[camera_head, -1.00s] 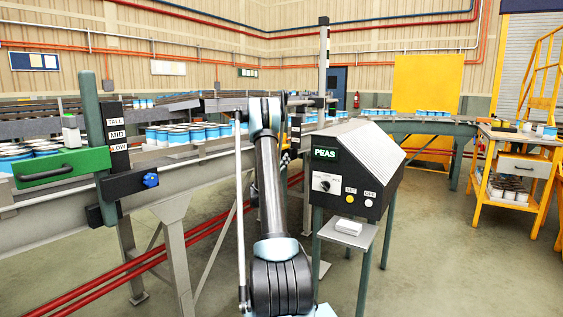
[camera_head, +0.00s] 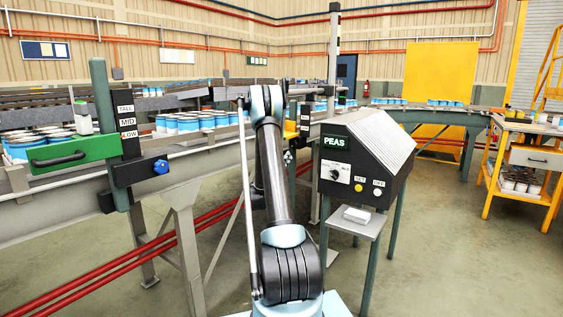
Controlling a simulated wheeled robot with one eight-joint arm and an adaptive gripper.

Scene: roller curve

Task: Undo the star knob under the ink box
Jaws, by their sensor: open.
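A blue star-shaped knob (camera_head: 161,166) sits on the side of a black block (camera_head: 138,170) on the green post (camera_head: 102,100) at the left. The post carries a black plate marked TALL, MID and LOW and a green bar (camera_head: 70,153) with a dark handle. A second, pale post (camera_head: 334,50) stands further back behind my arm, with small dark parts on it. I cannot tell for sure which part is the ink box, nor see a knob under it. My arm rises in the middle and bends away at its top. My gripper cannot be made out behind it.
A grey and black PEAS cabinet (camera_head: 368,160) with a dial stands right of my arm, a small shelf (camera_head: 354,226) before it. Conveyor rails (camera_head: 210,152) with blue and white cans run at the left and behind. A yellow workbench (camera_head: 540,160) is at the right. Floor between is clear.

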